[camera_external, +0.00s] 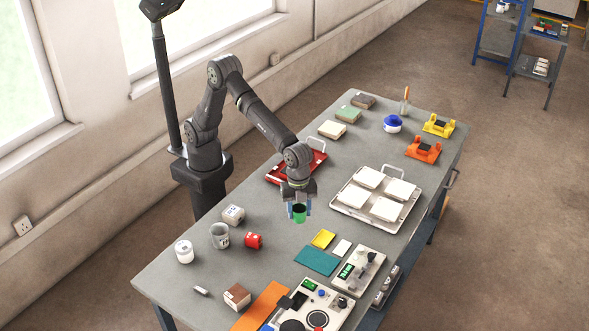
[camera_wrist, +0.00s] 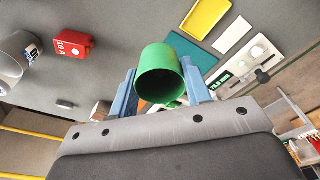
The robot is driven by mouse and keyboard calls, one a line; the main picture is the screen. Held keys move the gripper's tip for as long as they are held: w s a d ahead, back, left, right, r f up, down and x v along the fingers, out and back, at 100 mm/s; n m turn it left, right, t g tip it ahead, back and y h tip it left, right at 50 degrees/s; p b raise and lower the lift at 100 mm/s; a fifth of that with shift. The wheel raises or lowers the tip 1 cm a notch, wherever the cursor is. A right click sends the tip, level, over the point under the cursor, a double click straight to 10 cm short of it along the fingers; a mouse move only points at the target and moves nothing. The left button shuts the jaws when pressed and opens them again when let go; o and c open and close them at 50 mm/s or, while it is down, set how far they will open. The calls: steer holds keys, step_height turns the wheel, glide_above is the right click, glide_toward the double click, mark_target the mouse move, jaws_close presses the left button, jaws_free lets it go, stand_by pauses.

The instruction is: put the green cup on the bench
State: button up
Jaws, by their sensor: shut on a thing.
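The green cup (camera_external: 299,215) is held between the blue fingers of my gripper (camera_external: 298,208), near the middle of the bench (camera_external: 210,283). In the wrist view the green cup (camera_wrist: 162,75) shows its open mouth toward the camera, with a finger of my gripper (camera_wrist: 160,95) on each side. Its inside looks empty. I cannot tell for certain whether the cup's base touches the bench or hangs just above it. The bench is a grey worktop.
A red block (camera_external: 253,240), a grey mug (camera_external: 220,236) and a white jar (camera_external: 184,251) stand to the left. A tray (camera_external: 348,207) of white tiles is to the right. Bare bench lies around the cup.

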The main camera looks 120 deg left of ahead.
steer(key=w+a+n, duration=0.2)
steer(key=a, duration=0.7)
steer(key=w+a+n, duration=0.2)
steer(key=w+a, duration=0.1)
steer(key=a, duration=0.6)
steer(key=n+y, duration=0.1)
steer(key=n, duration=0.7)
glide_above(365, 136)
steer(key=f, duration=0.6)
steer(key=shift+s+d+f, duration=0.2)
steer(key=shift+d+f, duration=0.05)
steer(key=shift+f, duration=0.05)
steer(key=shift+s+a+f, duration=0.1)
steer(key=shift+a+f, duration=0.2)
steer(key=shift+a, duration=0.05)
steer(key=shift+f, duration=1.85)
steer(key=shift+f, duration=0.2)
